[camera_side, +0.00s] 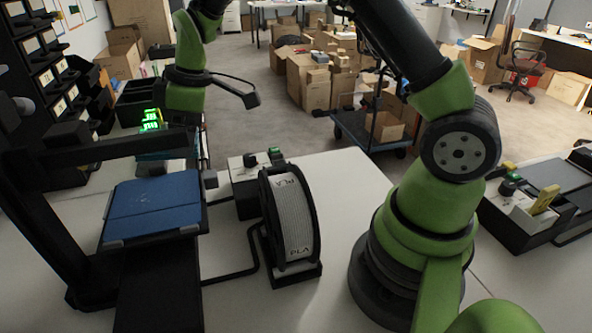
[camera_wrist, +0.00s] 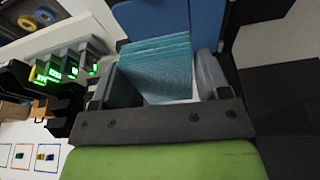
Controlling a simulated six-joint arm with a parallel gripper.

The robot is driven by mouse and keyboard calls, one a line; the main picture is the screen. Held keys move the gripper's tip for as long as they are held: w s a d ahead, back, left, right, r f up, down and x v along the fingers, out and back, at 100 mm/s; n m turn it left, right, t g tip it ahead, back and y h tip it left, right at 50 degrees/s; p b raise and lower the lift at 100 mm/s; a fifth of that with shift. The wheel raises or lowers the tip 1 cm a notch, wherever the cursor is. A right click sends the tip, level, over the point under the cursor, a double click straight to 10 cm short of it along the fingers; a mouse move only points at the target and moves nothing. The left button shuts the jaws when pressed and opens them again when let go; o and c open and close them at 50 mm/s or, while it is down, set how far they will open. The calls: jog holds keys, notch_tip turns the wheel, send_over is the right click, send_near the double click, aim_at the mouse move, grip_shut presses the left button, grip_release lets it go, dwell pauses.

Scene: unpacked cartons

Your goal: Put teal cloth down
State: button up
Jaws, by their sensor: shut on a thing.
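The teal cloth (camera_wrist: 158,82), folded in layers, sits between the two dark fingers of my gripper (camera_wrist: 158,66) in the wrist view. My gripper is shut on it. The cloth's far edge is near the blue plate of the printer (camera_wrist: 190,14). The crossbar hides most of my gripper there. I cannot tell whether the cloth touches the surface under it.
A PLA spool (camera_side: 291,217) stands on the white table, right of the printer. Glowing green displays (camera_side: 150,120) are close to my gripper. A dark rack of bins (camera_side: 50,90) stands at the left. Bare white table (camera_side: 335,185) lies between the spool and my arm's base.

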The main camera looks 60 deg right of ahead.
jog(key=s+d, duration=0.1)
jog(key=d, duration=0.2)
jog(key=s+d+f, duration=0.1)
jog(key=d, duration=0.3)
jog(key=s+d+f, duration=0.1)
jog(key=d, duration=0.3)
jog(key=shift+f, duration=0.1)
jog(key=shift+g, duration=0.3)
jog(key=s+d, duration=0.1)
jog(key=d, duration=0.1)
jog(key=s+d+f, duration=0.1)
jog(key=s+d, duration=0.2)
jog(key=d, duration=0.2)
jog(key=shift+s+d+f, duration=0.1)
jog(key=shift+s+f, duration=0.2)
jog(key=shift+s, duration=0.1)
send_over(336, 172)
notch_tip(336, 172, down, 2)
jog(key=shift+h, duration=0.4)
jog(key=f, duration=0.5)
jog(key=shift+s+d+f, duration=0.15)
jog(key=shift+s+f, duration=0.1)
jog(key=shift+s, duration=0.05)
jog(key=shift+f, duration=2.4)
jog(key=shift+f, duration=0.1)
jog(key=o, duration=1.2)
